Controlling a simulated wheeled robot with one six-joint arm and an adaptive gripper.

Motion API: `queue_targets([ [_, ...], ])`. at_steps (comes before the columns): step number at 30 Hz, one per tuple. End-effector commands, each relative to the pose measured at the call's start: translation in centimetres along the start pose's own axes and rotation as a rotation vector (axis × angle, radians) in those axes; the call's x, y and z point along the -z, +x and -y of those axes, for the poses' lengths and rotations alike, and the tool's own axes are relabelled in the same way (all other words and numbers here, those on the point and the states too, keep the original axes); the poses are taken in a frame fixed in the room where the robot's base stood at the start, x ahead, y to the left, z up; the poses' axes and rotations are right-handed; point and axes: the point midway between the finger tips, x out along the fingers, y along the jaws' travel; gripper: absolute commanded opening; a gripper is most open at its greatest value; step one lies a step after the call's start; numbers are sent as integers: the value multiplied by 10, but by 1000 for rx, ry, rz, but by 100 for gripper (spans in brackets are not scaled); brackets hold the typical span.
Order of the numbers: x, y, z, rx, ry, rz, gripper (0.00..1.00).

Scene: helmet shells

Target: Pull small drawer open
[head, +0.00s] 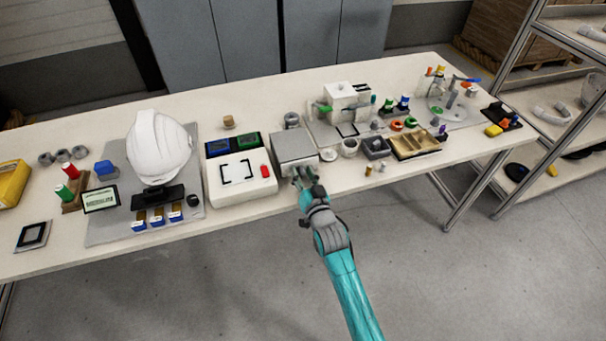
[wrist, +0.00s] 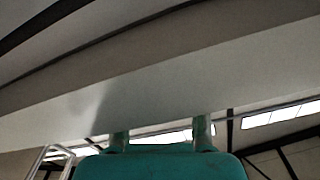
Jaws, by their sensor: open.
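A small grey box-shaped unit (head: 294,147), apparently the drawer unit, stands near the front edge of the table. My gripper (head: 304,176) is at its front, low and close to the front face. In the wrist view my gripper (wrist: 160,128) shows two separated green fingertips, with no object seen between them. A pale, blurred surface fills much of that view close beyond the fingertips; I cannot tell which thing it is. My gripper hides part of the unit's front, so the drawer's handle and contact with it cannot be made out.
A white box with a black-marked top (head: 240,176) stands just left of the unit. A white helmet shell (head: 158,147) is farther left. A white cup (head: 349,147), grey bin (head: 376,147) and divided tray (head: 416,145) stand right. Floor in front is clear.

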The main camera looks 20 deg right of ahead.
Motion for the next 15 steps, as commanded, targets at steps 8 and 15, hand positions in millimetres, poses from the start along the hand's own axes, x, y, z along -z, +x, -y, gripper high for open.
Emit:
queue_targets([
  [8,0,0,0,0,0,0,0],
  [15,0,-2,0,0,0,0,0],
])
